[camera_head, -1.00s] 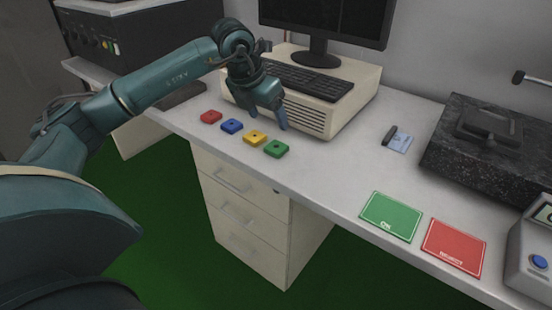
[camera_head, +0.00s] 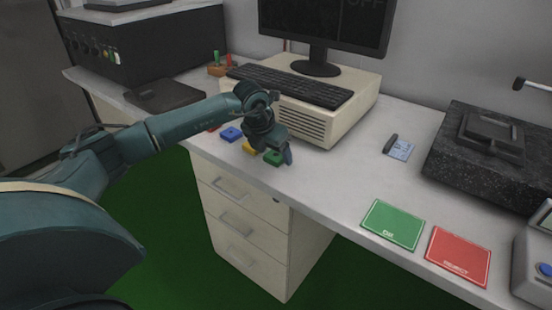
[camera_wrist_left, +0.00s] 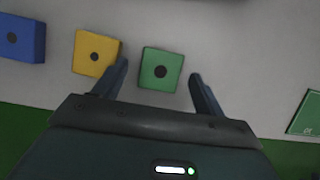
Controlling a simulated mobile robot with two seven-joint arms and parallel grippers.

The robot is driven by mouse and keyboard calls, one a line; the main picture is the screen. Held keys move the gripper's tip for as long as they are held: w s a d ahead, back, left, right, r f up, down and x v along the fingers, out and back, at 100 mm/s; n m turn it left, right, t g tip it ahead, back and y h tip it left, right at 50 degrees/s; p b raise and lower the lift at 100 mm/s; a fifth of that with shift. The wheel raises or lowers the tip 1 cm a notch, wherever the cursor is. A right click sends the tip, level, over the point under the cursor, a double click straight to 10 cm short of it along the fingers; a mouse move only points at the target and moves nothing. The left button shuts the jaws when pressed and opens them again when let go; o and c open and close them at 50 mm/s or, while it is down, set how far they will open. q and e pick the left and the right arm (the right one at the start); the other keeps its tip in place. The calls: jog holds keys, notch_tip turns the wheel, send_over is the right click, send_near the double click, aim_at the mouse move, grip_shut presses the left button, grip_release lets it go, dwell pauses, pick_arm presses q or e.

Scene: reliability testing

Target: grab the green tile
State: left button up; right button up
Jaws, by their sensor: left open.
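The green tile (camera_head: 273,158) is a small square block with a dark hole in its middle, on the white desk near its front edge. In the left wrist view the green tile (camera_wrist_left: 161,69) lies between my finger tips, slightly beyond them. My left gripper (camera_head: 276,155) is open above it and partly hides it in the head view. In the wrist view the left gripper (camera_wrist_left: 160,75) holds nothing, with its left finger close beside the yellow tile (camera_wrist_left: 95,54). I cannot tell its exact height. My right gripper is not in view.
The yellow tile (camera_head: 250,147) and blue tile (camera_head: 231,134) sit left of the green one; a red tile (camera_head: 212,128) is mostly hidden by my arm. The beige computer case (camera_head: 318,118) stands close behind. Green OK (camera_head: 393,224) and red REJECT (camera_head: 458,256) mats lie right.

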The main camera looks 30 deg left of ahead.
pick_arm(q)
jog(key=shift+f, duration=0.2)
jog(key=shift+c, duration=0.5)
jog(key=c, duration=1)
jog(key=shift+r, duration=0.1)
